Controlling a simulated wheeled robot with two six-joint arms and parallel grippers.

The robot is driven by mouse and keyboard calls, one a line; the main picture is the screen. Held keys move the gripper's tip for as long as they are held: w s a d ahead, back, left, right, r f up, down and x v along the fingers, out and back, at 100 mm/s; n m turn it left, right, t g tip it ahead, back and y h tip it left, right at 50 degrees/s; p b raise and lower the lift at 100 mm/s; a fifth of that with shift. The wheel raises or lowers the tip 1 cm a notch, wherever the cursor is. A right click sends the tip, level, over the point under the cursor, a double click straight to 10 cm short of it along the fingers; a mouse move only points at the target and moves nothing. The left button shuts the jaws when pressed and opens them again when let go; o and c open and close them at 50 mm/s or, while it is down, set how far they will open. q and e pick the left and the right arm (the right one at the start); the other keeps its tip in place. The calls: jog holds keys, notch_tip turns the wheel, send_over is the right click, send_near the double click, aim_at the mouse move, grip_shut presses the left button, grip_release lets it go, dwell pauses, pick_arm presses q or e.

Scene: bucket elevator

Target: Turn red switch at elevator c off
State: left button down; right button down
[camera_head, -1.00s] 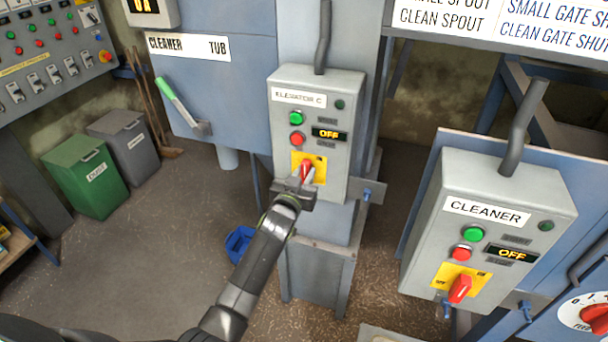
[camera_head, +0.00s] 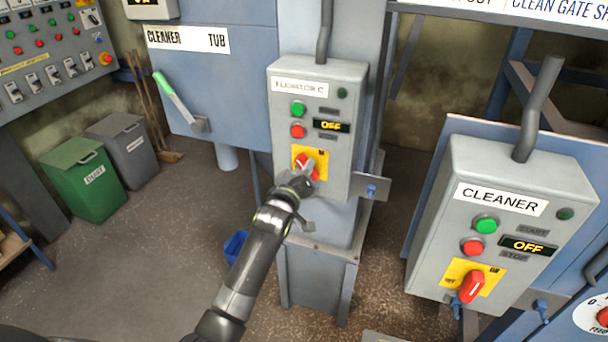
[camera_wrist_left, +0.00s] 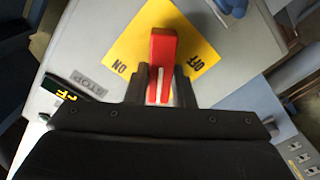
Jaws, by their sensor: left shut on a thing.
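The elevator C box (camera_head: 283,115) is grey, with a green button, a red button and a lit OFF display. Its red switch (camera_head: 301,160) sits on a yellow plate (camera_head: 322,158) low on the box, partly hidden by my left gripper (camera_head: 308,171). The left gripper is shut on the red switch. In the left wrist view, the red switch (camera_wrist_left: 163,48) stands between the two dark fingers (camera_wrist_left: 160,88). The yellow plate there (camera_wrist_left: 125,47) shows ON to the left and OFF to the right of the switch. My right gripper is not in view.
A cleaner box (camera_head: 440,210) with a similar red switch (camera_head: 471,287) stands at the right. A blue bolt (camera_head: 371,190) sticks out beside the elevator C box. A green-handled lever (camera_head: 175,97) is at the left. Green (camera_head: 85,190) and grey bins stand farther left.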

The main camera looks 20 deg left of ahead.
pick_arm(q)
jog(key=n, duration=0.3)
jog(key=n+b, duration=0.1)
jog(key=n, duration=0.2)
jog(key=n+b, duration=0.1)
jog(key=n, duration=0.3)
jog(key=shift+a+f, duration=0.15)
jog(key=shift+f, duration=0.2)
jog(key=shift+n, duration=0.3)
jog(key=c, duration=1.2)
grip_release()
jog(key=shift+c, duration=0.2)
jog(key=s+b, duration=0.3)
jog(key=s, duration=1.4)
jog(key=shift+s+a, duration=0.2)
jog(key=shift+a, duration=0.1)
